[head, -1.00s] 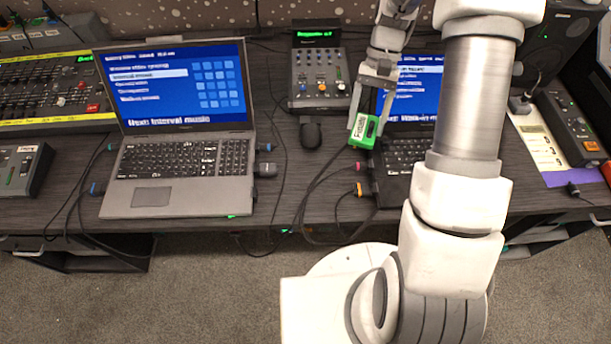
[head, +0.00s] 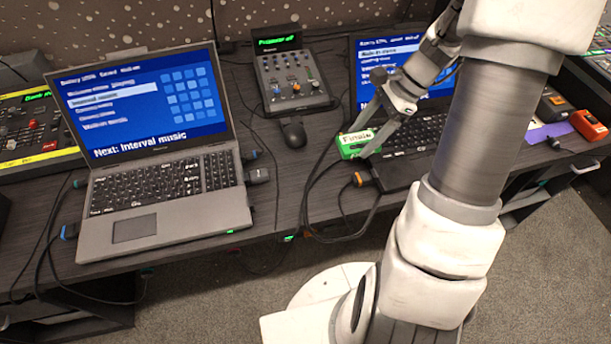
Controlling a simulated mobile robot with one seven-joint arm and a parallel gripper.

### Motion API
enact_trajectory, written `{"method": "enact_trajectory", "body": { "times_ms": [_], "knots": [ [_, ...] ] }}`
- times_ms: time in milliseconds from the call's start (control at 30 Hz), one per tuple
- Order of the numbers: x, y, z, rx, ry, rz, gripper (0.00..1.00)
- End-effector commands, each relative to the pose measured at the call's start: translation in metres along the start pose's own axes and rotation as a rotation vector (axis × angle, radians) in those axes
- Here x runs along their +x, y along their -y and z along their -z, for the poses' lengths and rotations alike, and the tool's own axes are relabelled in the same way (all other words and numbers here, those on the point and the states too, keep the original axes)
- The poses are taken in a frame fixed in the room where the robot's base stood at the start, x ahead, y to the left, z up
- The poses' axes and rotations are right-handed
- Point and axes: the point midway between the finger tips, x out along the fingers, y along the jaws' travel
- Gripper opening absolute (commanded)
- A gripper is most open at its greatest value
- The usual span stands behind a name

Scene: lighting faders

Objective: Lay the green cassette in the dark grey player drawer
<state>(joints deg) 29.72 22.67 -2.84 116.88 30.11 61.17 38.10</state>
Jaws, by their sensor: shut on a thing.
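The green cassette (head: 352,150), with a pale label reading "Finale", is held by my gripper (head: 369,138). The fingers are shut on it from the right. It shows in front of the left edge of the right-hand laptop (head: 395,178), above the desk; its exact height is hard to tell. I cannot make out the dark grey player drawer in this view.
A grey laptop (head: 165,205) stands open on the left. A small fader console (head: 290,85) and a black mouse (head: 294,134) lie between the laptops. Cables run along the desk front. An orange object (head: 589,125) lies at the right.

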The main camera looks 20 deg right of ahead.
Motion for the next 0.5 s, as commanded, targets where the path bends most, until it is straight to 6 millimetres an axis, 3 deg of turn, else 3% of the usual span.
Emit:
{"method": "enact_trajectory", "body": {
  "times_ms": [300,500],
  "knots": [
    [0.074,0.015,-0.038,-0.006,0.002,-0.006,0.04],
    [0.104,0.022,-0.055,-0.005,0.001,-0.004,0.04]
  ]
}}
